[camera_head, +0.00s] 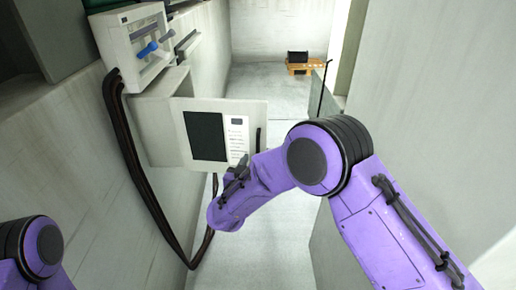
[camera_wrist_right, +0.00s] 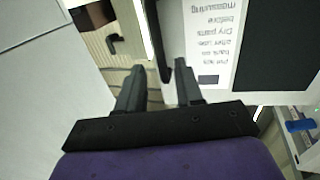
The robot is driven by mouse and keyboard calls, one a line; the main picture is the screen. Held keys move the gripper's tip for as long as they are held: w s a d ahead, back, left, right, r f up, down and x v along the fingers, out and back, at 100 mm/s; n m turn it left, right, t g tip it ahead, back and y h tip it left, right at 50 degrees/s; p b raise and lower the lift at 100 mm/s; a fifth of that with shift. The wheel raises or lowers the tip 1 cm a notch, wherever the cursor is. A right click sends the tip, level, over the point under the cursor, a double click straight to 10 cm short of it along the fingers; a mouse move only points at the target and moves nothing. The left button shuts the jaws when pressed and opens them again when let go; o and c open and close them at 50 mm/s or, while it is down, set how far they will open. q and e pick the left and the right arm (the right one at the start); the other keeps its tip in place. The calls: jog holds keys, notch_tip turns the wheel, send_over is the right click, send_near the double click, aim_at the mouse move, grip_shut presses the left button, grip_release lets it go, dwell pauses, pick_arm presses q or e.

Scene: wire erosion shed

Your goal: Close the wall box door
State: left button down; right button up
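The wall box (camera_head: 150,122) is a pale box on the left wall. Its door (camera_head: 260,112) stands open, swung out into the passage, with a dark panel and a printed label facing me. A dark upright handle (camera_head: 258,140) is near the door's free edge. My right gripper (camera_head: 245,160) is at the door's lower right part. In the right wrist view my gripper (camera_wrist_right: 158,72) is open, its fingers apart; the dark handle (camera_wrist_right: 157,40) appears between and beyond the fingertips. I cannot tell whether they touch the door (camera_wrist_right: 222,75). My left gripper is out of view.
A switch unit (camera_head: 135,45) with a blue handle is on the wall above the box. Dark cables (camera_head: 140,180) hang beside it. A wooden pallet (camera_head: 304,66) with a black case is at the far end. A pale wall (camera_head: 430,90) bounds the right side.

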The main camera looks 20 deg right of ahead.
aim_at(257, 151)
jog(key=p+x, duration=0.1)
jog(key=x, duration=0.6)
jog(key=shift+f, duration=0.1)
jog(key=shift+c, duration=0.3)
grip_shut()
